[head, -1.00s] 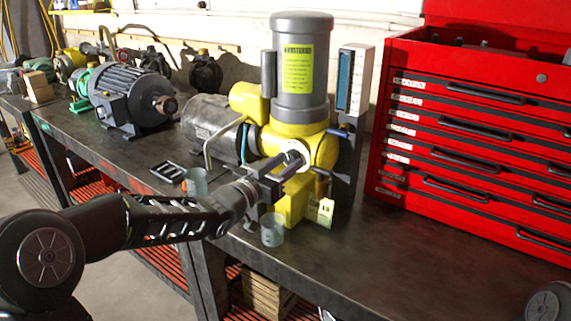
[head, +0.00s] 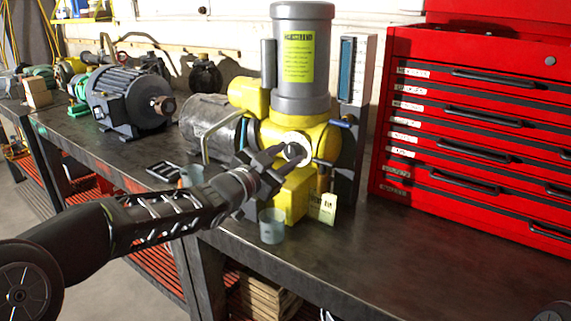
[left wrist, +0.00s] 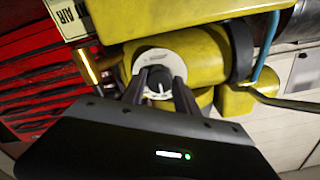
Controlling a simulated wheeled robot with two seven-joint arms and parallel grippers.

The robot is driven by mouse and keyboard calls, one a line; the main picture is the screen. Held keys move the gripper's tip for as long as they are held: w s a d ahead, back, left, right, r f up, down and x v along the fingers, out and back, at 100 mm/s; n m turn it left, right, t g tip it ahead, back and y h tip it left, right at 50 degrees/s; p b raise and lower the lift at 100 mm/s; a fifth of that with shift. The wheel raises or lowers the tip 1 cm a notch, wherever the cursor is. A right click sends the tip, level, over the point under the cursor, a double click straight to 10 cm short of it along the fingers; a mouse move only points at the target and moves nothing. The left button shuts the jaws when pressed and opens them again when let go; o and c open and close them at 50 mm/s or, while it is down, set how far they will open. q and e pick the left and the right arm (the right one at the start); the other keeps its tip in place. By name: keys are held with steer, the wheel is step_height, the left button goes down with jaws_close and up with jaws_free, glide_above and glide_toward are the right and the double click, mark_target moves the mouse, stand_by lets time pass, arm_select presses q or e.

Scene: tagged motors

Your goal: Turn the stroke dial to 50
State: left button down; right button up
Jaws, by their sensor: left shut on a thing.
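The stroke dial (head: 294,149) is a round pale face on the front of the yellow pump body (head: 312,137), below the grey upright motor (head: 301,60). My left gripper (head: 281,166) is at the dial, its fingers shut on the dial's knob. In the left wrist view the dial's white rim (left wrist: 158,57) shows around the small dark knob (left wrist: 158,86), which sits between the two fingertips of the left gripper (left wrist: 160,83). The dial's numbers are too small to read, and the fingers hide part of the face. My right gripper is not in view.
A clear cup (head: 272,226) stands at the bench's front edge below my left gripper, and another (head: 192,175) behind my wrist. A pale tag (head: 323,208) hangs by the pump. A red tool chest (head: 470,130) stands at the right. The bench (head: 400,245) before it is clear.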

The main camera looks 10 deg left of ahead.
arm_select(q)
steer(key=c, duration=0.9)
jaws_free()
steer(key=v, duration=0.7)
steer(key=shift+s+a, duration=0.1)
steer(key=shift+s, duration=0.25)
